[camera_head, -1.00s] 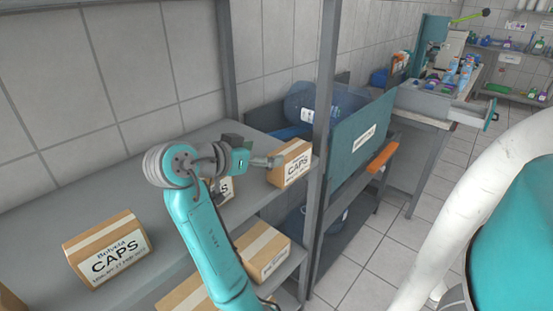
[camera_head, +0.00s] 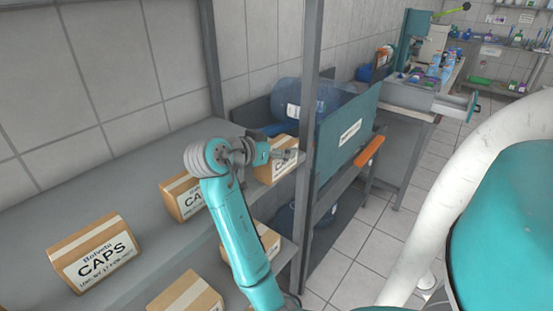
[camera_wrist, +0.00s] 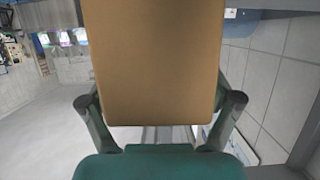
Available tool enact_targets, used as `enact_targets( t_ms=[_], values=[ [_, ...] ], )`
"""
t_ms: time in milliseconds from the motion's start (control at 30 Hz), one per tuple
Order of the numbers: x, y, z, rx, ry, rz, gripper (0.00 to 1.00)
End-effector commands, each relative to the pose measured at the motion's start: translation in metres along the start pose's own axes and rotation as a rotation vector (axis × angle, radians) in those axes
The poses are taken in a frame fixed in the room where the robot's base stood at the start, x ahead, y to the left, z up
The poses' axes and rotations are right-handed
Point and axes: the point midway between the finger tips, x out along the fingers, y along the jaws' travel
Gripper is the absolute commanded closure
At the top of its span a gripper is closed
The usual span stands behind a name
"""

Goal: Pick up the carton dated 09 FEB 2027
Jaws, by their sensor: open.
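Several brown cartons labelled CAPS stand on the grey upper shelf (camera_head: 130,165). One carton (camera_head: 280,174) is at the shelf's right end, beside the upright post. Another (camera_head: 180,198) stands in the middle, partly hidden by my arm. A third (camera_head: 92,258) is at the left. Their dates are too small to read surely. My gripper (camera_head: 285,155) is open at the right-end carton and covers part of it. In the wrist view, a plain brown carton face (camera_wrist: 155,60) fills the space between my two spread fingers (camera_wrist: 162,103). I cannot tell whether they touch it.
The grey post (camera_head: 308,110) stands close right of the right-end carton. Beyond it are a teal-sided rack (camera_head: 345,140) with a blue water bottle (camera_head: 325,97) and an orange bar (camera_head: 369,151). Tiled floor (camera_head: 345,255) is clear at right.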

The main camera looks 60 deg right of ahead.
Motion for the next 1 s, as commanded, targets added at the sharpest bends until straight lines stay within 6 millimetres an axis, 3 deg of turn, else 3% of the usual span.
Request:
enact_targets(
  t_ms=[200, 400, 500, 767, 1000],
  values=[
    [0.000, 0.000, 0.000, 0.000, 0.000, 0.000, 0.13],
    [0.000, 0.000, 0.000, 0.000, 0.000, 0.000, 0.63],
    [0.000, 0.000, 0.000, 0.000, 0.000, 0.000, 0.83],
    [0.000, 0.000, -0.002, 0.001, 0.000, 0.000, 0.83],
    [-0.010, 0.000, -0.029, 0.006, 0.001, 0.000, 0.83]
  ],
)
